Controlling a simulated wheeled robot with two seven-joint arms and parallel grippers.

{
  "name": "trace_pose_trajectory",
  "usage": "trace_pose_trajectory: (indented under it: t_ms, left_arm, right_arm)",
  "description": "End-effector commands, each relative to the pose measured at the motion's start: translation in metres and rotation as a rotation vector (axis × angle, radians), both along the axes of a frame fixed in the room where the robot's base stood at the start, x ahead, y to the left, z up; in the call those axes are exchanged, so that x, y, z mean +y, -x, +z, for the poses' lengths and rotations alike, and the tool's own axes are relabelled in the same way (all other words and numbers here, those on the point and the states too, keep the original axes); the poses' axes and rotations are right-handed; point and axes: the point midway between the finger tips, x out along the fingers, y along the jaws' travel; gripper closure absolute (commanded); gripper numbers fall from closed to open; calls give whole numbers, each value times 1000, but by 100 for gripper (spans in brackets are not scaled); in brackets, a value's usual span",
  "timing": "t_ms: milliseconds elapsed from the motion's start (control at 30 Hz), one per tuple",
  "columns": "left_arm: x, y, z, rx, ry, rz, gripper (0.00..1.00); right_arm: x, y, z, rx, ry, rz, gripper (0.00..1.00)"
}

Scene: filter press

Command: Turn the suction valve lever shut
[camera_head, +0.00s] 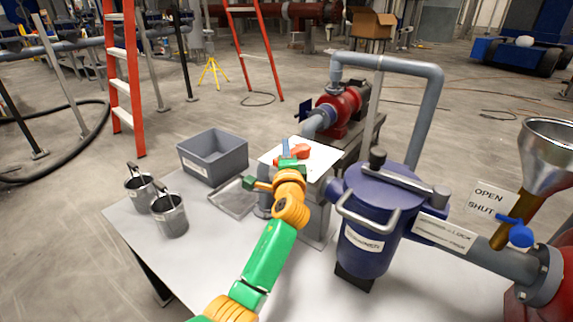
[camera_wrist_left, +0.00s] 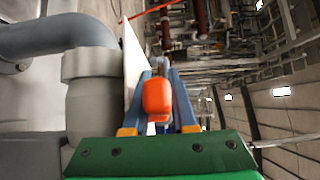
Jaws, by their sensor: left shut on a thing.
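The suction valve lever (camera_head: 300,152) shows as a small orange-red piece in front of a white board (camera_head: 325,157), left of the blue strainer pot. My left gripper (camera_head: 289,152) reaches it from the front, its green arm stretched across the table. In the left wrist view the orange lever (camera_wrist_left: 157,98) sits between the two blue fingers of my left gripper (camera_wrist_left: 171,92), which is shut on it. The valve body under the lever is mostly hidden by my arm. My right gripper is not in view.
The blue strainer pot (camera_head: 368,235) with its handle stands close right of my arm. A blue lever (camera_head: 518,232) with an OPEN/SHUT sign (camera_head: 489,200) is under a funnel (camera_head: 549,150). A grey bin (camera_head: 213,155) and two metal cups (camera_head: 169,216) are at left. Grey pipe (camera_wrist_left: 60,38) runs beside my wrist.

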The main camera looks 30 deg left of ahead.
Motion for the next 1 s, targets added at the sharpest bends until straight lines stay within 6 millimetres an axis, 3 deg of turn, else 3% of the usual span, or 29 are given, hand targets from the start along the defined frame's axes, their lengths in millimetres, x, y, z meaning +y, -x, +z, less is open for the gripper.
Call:
trace_pose_trajectory:
  t_ms: [33, 233, 833, 867, 933, 1000]
  left_arm:
    - [-2, 0, -7, 1, 4, 18, 100]
    - [-3, 2, -5, 2, 5, 87, 100]
    - [-3, 3, -2, 4, 3, 122, 100]
    - [-3, 3, -2, 4, 3, 122, 70]
    - [-3, 3, -2, 3, 3, 122, 51]
    - [-3, 3, -1, 3, 3, 122, 45]
  right_arm:
    - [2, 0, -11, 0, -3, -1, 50]
    - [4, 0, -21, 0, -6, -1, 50]
    - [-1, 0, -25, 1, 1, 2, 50]
    - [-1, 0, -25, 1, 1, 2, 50]
    - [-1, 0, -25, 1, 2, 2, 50]
    - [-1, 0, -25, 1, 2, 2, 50]
